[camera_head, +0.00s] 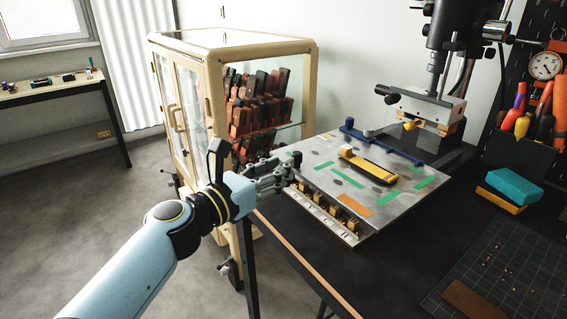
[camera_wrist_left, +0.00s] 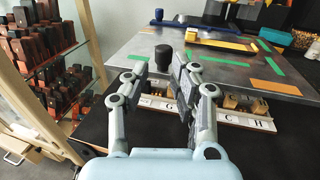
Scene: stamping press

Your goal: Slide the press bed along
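The press bed (camera_head: 318,156) is a flat grey metal plate with green and orange tape marks, on the dark bench under the press; it also shows in the wrist view (camera_wrist_left: 225,70). A black knob (camera_head: 295,158) stands at its near left corner, and in the wrist view the knob (camera_wrist_left: 164,54) shows between and just beyond my fingertips. My left gripper (camera_head: 286,172) is at that corner, its fingers (camera_wrist_left: 161,68) apart with a gap showing beside the knob. I cannot tell whether a finger touches the knob. My right gripper is not in view.
The press head (camera_head: 425,105) hangs above the bed's far end. A yellow bar (camera_head: 368,165) and a blue bar (camera_head: 385,145) lie on the bed. A lettered strip with brass pieces (camera_head: 325,212) runs along its front edge. A glass cabinet (camera_head: 230,40) stands close on the left.

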